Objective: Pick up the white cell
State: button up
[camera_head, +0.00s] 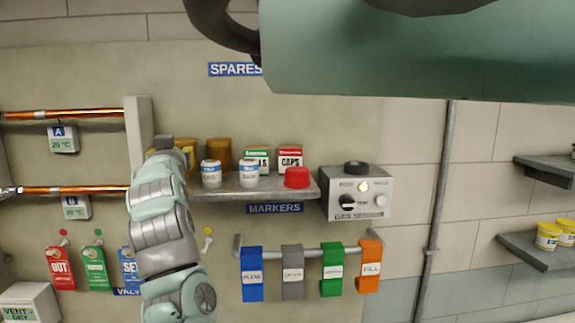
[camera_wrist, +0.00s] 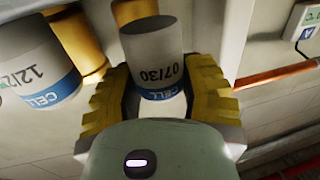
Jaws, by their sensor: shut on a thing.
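My gripper (camera_wrist: 160,105) is shut on a white cell (camera_wrist: 152,55) with a blue CELL band and the marking 07/30; its yellow-padded fingers are on both sides of it. A second white cell (camera_wrist: 38,70), marked 12/2 with the rest cut off, stands apart at the left of the wrist view. In the head view, two white containers with blue bands (camera_head: 211,174) (camera_head: 249,173) stand on the shelf. My arm reaches to the shelf's left end there and hides the held cell.
The shelf (camera_head: 230,188) also carries an amber jar (camera_head: 219,152), green and red boxes (camera_head: 257,157) (camera_head: 290,158) and a red cap (camera_head: 297,177). A gas sensor box (camera_head: 357,193) is at its right end. Copper pipes (camera_head: 70,190) run at left.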

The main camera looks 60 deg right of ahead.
jog(key=shift+r+b, duration=0.3)
jog(key=shift+b, duration=0.25)
jog(key=d+r+b+v, duration=0.1)
jog(key=r+b+v, duration=0.1)
jog(key=b+v, duration=1)
jog(key=shift+d+v, duration=0.25)
jog(key=shift+v, duration=2.05)
jog(key=shift+s, duration=0.1)
